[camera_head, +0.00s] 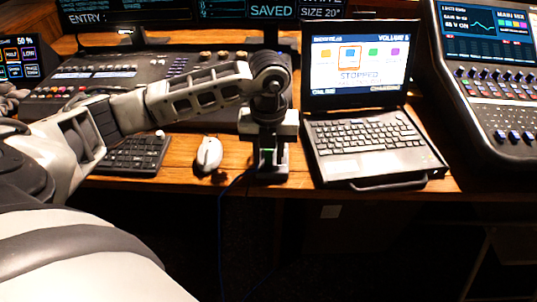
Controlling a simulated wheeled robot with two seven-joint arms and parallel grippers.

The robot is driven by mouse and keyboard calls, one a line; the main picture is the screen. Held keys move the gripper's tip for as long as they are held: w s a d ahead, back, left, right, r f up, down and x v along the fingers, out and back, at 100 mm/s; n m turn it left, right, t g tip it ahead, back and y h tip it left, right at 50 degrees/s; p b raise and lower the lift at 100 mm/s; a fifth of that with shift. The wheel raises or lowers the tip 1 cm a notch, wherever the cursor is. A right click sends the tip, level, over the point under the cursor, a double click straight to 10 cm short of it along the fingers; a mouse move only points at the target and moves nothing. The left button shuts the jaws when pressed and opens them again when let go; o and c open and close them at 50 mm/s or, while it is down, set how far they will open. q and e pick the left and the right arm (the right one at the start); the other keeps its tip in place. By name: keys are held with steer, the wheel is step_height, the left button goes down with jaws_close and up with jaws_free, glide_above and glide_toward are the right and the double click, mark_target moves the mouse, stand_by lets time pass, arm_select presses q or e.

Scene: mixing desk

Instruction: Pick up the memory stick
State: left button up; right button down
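My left gripper (269,168) points down at the front edge of the desk, between the white mouse and the laptop. A small green patch (268,154) shows between its fingers; I cannot tell whether this is the memory stick or part of the gripper. The fingers are dark and small here, so whether they are closed on anything is unclear. I cannot make out the memory stick for certain anywhere else. My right gripper is not in view.
An open laptop (365,137) stands close on the gripper's right. A white mouse (209,154) and a black keyboard (133,155) lie to its left. A mixing console (75,88) is behind my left arm, and another (495,80) is at right. A blue cable (221,215) hangs off the edge.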

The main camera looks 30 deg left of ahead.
arm_select(q)
jaws_close()
